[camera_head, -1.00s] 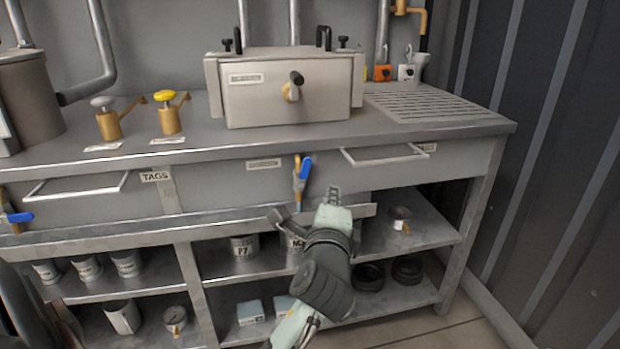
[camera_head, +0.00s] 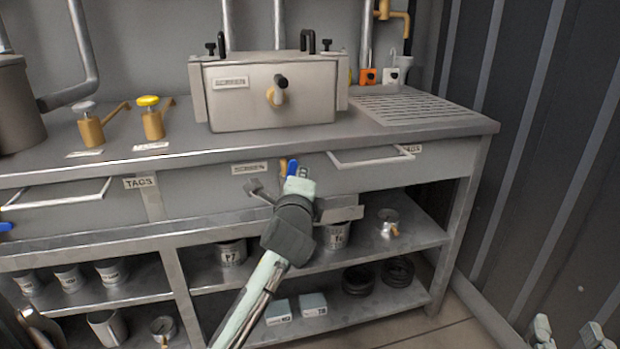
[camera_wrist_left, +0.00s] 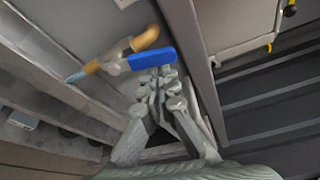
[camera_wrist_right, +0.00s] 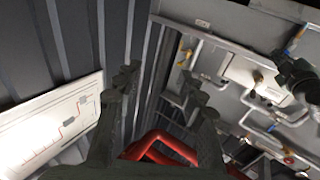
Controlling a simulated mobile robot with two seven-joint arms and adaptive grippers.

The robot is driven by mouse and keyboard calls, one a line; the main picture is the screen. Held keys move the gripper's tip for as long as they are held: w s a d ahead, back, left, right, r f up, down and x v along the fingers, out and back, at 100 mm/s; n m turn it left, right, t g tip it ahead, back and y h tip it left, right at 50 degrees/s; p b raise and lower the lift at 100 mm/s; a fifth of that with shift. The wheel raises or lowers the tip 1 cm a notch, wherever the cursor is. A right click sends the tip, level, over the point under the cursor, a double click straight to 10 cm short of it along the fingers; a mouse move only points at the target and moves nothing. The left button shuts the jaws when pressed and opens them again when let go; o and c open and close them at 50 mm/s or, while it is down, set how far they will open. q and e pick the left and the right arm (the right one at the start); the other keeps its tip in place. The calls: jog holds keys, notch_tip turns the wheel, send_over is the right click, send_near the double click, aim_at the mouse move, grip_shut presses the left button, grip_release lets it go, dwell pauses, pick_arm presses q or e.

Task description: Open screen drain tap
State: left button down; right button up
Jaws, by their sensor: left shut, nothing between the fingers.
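A brass tap with a blue lever (camera_head: 292,168) is on the front of the bench, below the grey metal box (camera_head: 270,95). In the head view my left gripper (camera_head: 299,182) covers most of it. In the left wrist view the blue lever (camera_wrist_left: 152,60) and brass body (camera_wrist_left: 115,57) show clearly. The shut left fingertips (camera_wrist_left: 158,82) are right at the lever's edge, with nothing between them; I cannot tell if they touch it. My right gripper (camera_wrist_right: 163,82) is open and empty, away from the bench; part of it shows at the head view's bottom right corner.
Another blue lever (camera_head: 5,228) shows at the left edge. Drawer handles (camera_head: 370,157) stick out either side of the tap. Two brass push taps (camera_head: 91,130) stand on the bench top. Shelves below hold tins (camera_head: 231,252) and black rings (camera_head: 398,270). A ribbed dark wall (camera_head: 550,150) closes the right.

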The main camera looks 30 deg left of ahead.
dwell(0.3)
pick_arm(q)
jog(key=n, duration=0.1)
jog(key=s+a+n+t+p, duration=0.1)
jog(key=n, duration=0.1)
jog(key=shift+r, duration=0.3)
pick_arm(e)
jog(key=f, duration=0.1)
jog(key=d+f+g+h, duration=0.1)
jog(key=f, duration=0.1)
jog(key=f+g, duration=0.1)
jog(key=shift+w+d+f, duration=0.2)
jog(key=shift+w+d, duration=0.05)
jog(key=shift+d, duration=0.15)
